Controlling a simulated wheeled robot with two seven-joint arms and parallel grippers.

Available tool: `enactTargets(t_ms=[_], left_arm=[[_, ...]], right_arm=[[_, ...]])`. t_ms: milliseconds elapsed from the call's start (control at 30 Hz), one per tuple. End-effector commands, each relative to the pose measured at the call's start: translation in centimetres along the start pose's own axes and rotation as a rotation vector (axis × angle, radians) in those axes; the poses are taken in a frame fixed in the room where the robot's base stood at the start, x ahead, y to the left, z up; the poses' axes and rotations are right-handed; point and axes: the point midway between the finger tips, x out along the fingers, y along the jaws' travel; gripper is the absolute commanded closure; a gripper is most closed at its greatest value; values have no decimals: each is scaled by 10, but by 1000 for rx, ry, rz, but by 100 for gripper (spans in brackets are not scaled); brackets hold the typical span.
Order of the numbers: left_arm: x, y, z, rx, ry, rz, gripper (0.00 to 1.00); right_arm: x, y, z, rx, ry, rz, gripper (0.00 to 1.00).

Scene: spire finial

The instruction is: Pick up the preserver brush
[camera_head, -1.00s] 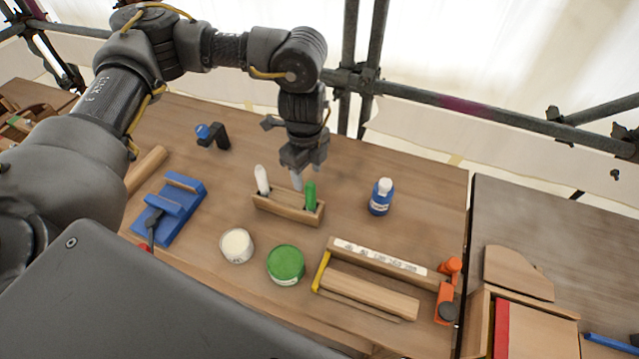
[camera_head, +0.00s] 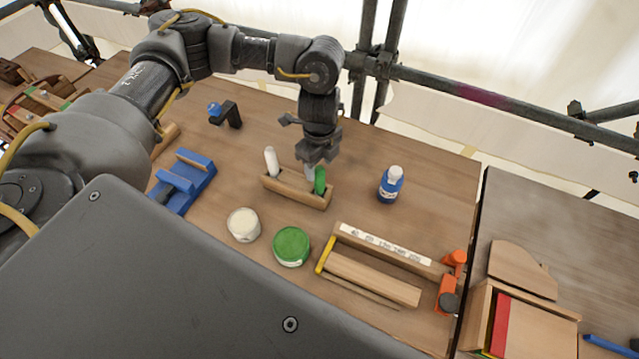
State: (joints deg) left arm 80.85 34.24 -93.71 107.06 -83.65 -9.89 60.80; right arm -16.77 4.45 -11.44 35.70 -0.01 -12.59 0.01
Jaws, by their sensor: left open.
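A wooden brush holder (camera_head: 290,193) stands mid-table with two upright handles in it. The white handle (camera_head: 271,160) is at its left end. The green handle (camera_head: 320,180) is at its right end. The frames do not label which is the preserver brush. My left gripper (camera_head: 311,172) is open and points down just beside the top of the green handle. Its fingers partly overlap the handle in the picture, and I cannot tell whether they touch it. The brush heads are hidden in the holder. My right gripper is out of view.
A white-topped jar (camera_head: 243,225) and a green tin (camera_head: 291,246) stand in front of the holder. A blue bottle (camera_head: 391,185) is to its right. A wooden clamped jig (camera_head: 375,270) lies front right, a blue tool (camera_head: 184,182) left. Scaffold pipes (camera_head: 480,98) run behind the table.

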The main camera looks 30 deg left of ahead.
Motion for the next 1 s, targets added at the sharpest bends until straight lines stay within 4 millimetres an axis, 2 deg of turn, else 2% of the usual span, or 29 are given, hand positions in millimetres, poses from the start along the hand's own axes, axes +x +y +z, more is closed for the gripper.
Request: enactTargets(t_ms=[200, 333, 633, 1000], left_arm=[[27, 2, -4, -2, 1, 7, 48], [44, 1, -3, -2, 1, 5, 48], [48, 0, -3, 0, 0, 1, 48], [48, 0, -3, 0, 0, 1, 95]], right_arm=[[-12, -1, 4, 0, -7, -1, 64], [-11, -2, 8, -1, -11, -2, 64], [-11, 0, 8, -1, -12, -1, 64], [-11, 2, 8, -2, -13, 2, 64]])
